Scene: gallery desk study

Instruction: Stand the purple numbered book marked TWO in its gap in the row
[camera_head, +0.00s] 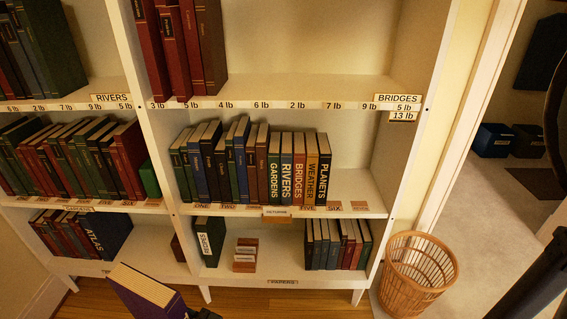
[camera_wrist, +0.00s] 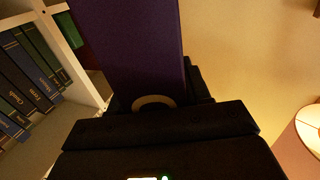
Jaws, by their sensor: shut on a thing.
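The purple book (camera_head: 148,292) is at the bottom of the head view, tilted, with its pale page edges facing up. My gripper (camera_wrist: 155,103) is shut on the purple book, whose plain cover (camera_wrist: 125,45) rises from the jaws in the wrist view. The number on it does not show. The row stands on the middle shelf (camera_head: 365,205), above small tags reading ONE, TWO, FIVE and SIX. Books lean above the TWO tag (camera_head: 228,206), and I cannot make out an open gap there. The held book is in front of and below this row.
Upright books such as PLANETS (camera_head: 325,165) end the row, with bare shelf to their right. A dark STAMPS-like labelled book (camera_head: 208,240) and small brown blocks (camera_head: 246,254) are on the bottom shelf. A wicker basket (camera_head: 415,272) stands right of the bookcase. White uprights divide the bays.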

